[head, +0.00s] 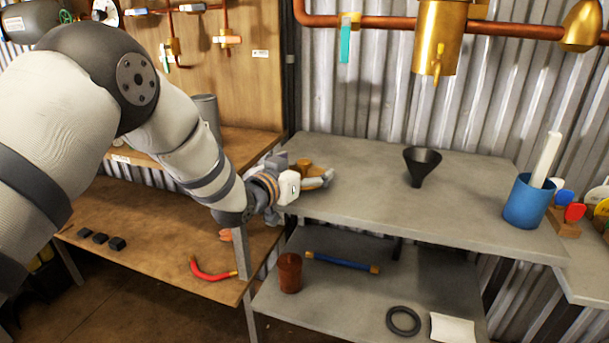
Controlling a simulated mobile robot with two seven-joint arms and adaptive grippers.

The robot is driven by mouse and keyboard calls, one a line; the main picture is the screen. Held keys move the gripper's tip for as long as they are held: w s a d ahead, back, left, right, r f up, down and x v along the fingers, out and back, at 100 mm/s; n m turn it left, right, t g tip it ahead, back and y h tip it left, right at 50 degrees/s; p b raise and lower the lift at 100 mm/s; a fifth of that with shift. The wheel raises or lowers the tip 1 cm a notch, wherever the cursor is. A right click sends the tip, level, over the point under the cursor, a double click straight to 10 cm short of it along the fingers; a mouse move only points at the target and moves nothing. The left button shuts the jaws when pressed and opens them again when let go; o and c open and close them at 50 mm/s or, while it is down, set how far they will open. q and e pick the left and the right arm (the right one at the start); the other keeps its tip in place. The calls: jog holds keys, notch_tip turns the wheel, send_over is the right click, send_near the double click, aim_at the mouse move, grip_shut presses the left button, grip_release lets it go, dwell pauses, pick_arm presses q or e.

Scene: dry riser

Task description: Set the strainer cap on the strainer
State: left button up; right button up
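My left arm comes in from the left, and its gripper (318,182) is at the left end of the grey upper shelf (370,205). A small brass-brown piece (302,164) shows right beside the fingers. I cannot tell whether it is held, or whether it is the strainer cap or part of the strainer. The wrist hides part of this spot, and the finger gap is too small to read. A large brass body (438,38) with a small tap hangs on the copper pipe at the top; I cannot tell if it is the strainer. My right gripper is out of view.
A black funnel (421,166) and a blue cup (529,202) stand on the upper shelf, with clear room between. Below are a brown cup (290,273), a blue rod (343,262), a black ring (403,321) and a white cloth (452,329). A red curved pipe (208,273) lies left.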

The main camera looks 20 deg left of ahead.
aim_at(305, 160)
pick_arm(q)
jog(key=c, duration=1.4)
jog(key=shift+o, duration=0.2)
notch_tip(305, 160, up, 4)
jog(key=shift+f, duration=0.15)
jog(key=s+a+r+p, duration=0.4)
jog(key=s+a+r, duration=0.3)
jog(key=s, duration=0.5)
notch_tip(305, 160, up, 2)
jog(key=shift+a+r, duration=0.2)
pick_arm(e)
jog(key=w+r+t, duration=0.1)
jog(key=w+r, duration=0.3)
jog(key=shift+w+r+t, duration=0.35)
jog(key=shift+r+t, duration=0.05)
